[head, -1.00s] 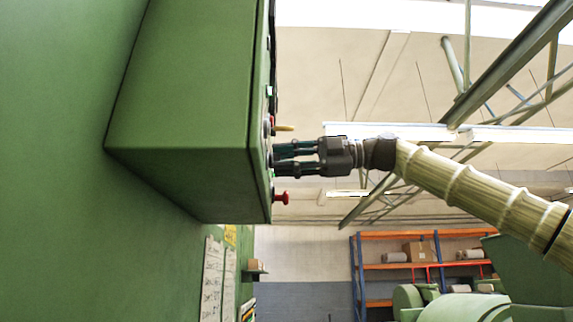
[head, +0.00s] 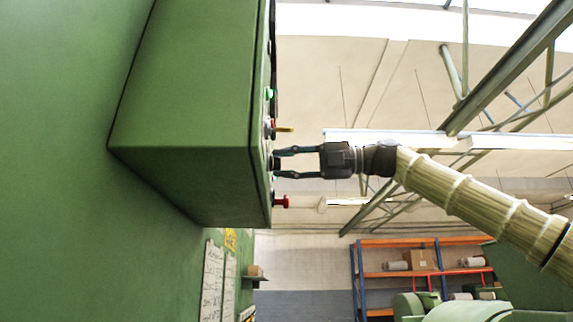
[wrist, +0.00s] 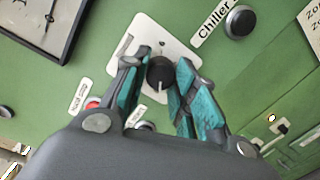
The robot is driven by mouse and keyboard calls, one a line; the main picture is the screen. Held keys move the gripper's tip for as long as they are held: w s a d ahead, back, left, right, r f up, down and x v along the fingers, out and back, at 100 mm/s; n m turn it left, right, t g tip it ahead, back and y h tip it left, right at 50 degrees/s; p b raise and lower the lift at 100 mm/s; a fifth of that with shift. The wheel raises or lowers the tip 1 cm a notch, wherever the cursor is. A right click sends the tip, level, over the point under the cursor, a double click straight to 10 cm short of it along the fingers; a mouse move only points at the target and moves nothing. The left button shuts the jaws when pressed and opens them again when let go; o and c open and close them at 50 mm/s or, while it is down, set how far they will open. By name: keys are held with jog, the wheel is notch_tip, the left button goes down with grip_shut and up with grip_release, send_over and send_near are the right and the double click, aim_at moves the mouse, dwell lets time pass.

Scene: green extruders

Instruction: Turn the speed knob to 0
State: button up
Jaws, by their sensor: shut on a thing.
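The speed knob, a black round knob (wrist: 160,74) with a white pointer line, sits on a white plate (wrist: 150,32) on the green panel in the wrist view. Its pointer faces the bottom of that picture. My gripper (wrist: 164,68) is shut on the knob, with one teal-padded finger on each side of it. In the head view my gripper (head: 277,163) reaches the front face of the green control box (head: 185,120) from the right, its two fingers one above the other. I cannot read the plate's scale.
In the head view a red push button (head: 281,201) stands out below my fingers, and a yellow lever (head: 286,129) just above them. In the wrist view another black knob (wrist: 239,21) sits beside a "Chiller" label (wrist: 213,22), and a red button (wrist: 93,103) lies left.

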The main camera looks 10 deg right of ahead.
jog(key=o, duration=1.1)
jog(key=shift+c, duration=0.2)
jog(key=v, duration=1.2)
